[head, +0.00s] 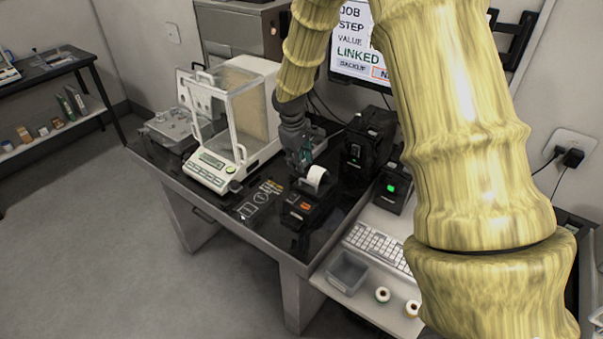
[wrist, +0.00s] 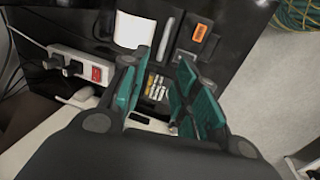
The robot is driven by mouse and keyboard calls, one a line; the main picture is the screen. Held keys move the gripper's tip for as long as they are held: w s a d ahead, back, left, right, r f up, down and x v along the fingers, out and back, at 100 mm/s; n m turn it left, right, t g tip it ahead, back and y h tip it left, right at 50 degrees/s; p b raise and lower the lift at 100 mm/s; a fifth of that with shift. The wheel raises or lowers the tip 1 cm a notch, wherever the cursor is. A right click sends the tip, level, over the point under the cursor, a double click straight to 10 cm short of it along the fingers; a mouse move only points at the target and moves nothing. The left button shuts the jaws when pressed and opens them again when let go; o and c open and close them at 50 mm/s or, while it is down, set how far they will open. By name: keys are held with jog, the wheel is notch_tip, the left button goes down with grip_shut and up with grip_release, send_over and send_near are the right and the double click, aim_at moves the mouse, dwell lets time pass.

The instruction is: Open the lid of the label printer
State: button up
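The label printer (head: 304,211) is a small black box near the front right edge of the dark weighing table, with an orange patch and a curled white label strip (head: 317,177). In the wrist view a dark body with an orange patch (wrist: 201,33) and a white piece (wrist: 133,30) appears to be the same printer. I cannot tell where its lid sits or whether it is raised. My gripper (head: 303,165) is just behind and above the printer in the head view. In the wrist view its teal-padded fingers (wrist: 160,75) are apart, with nothing between them.
A balance with a glass draft shield (head: 233,110) stands left of the printer. Black devices (head: 367,140) stand behind right, one with a green light (head: 391,188). A keyboard (head: 378,250) and grey bin (head: 347,271) lie lower right. A power strip (wrist: 80,66) shows in the wrist view.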

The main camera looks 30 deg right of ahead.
jog(key=p, duration=0.2)
send_over(303, 188)
jog(key=shift+w+f, duration=0.1)
jog(key=shift+f, duration=3.8)
jog(key=shift+c, duration=0.3)
grip_shut()
